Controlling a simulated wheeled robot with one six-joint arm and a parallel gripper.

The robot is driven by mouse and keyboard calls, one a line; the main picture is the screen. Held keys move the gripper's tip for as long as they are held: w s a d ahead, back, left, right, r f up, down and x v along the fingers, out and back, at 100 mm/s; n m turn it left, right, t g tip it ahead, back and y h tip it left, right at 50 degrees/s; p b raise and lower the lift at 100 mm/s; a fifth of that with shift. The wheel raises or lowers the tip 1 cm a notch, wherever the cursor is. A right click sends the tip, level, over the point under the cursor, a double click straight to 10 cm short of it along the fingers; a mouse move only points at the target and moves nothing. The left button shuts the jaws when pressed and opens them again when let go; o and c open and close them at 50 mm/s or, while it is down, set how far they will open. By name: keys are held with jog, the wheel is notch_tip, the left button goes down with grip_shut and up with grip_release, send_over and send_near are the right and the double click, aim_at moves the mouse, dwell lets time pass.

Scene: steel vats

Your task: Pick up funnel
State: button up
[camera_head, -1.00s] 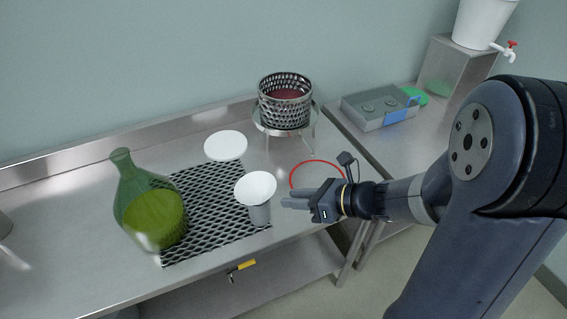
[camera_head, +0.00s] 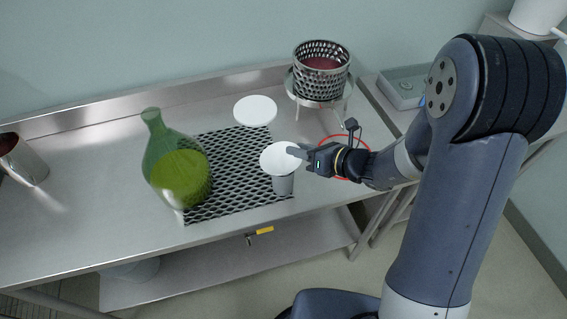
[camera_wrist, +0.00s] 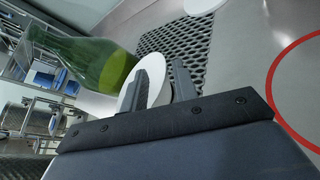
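The white funnel (camera_head: 277,158) has a wide round rim over a grey cylindrical lower part. It stands upright at the front right edge of the black mesh mat (camera_head: 225,203). My gripper (camera_head: 293,152) is at the funnel's right side, level with its rim. In the wrist view the two fingers of my gripper (camera_wrist: 160,68) are apart, with part of the funnel's white rim (camera_wrist: 152,72) showing between and behind them. I cannot tell whether a finger touches the rim. The lower part of the funnel is hidden in the wrist view.
A green glass bottle (camera_head: 160,145) with yellow-green liquid stands left of the mat. A white disc (camera_head: 255,110) lies at the back. A perforated steel basket (camera_head: 322,78) stands on a tripod behind my gripper. A red ring (camera_head: 361,145) is on the table. A metal vessel (camera_head: 25,165) is far left.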

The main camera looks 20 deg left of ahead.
jog(key=shift+x, duration=1.15)
jog(key=shift+c, duration=0.5)
grip_shut()
